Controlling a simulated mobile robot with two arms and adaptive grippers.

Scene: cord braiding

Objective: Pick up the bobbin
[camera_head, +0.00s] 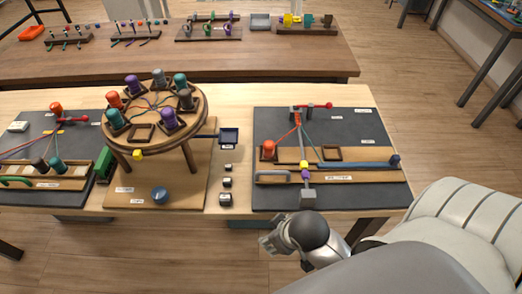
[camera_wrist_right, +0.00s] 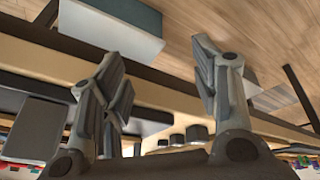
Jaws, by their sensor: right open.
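Several bobbins in purple, grey, teal and orange stand on the round wooden stand (camera_head: 128,140) in the head view; one is a purple bobbin (camera_head: 169,118) at its front. An orange bobbin (camera_head: 268,150) sits on the right dark board (camera_head: 370,125), with a red cord running up from it. Another orange bobbin (camera_head: 57,108) and dark bobbins (camera_head: 57,165) are on the left board. My right gripper (camera_head: 272,236) is open and empty, in front of the table's front edge, apart from every bobbin. Its spread fingers (camera_wrist_right: 155,62) show in the right wrist view. My left gripper is not in view.
A grey block (camera_head: 308,196) stands at the right board's front edge. A second table (camera_head: 180,62) with racks is behind.

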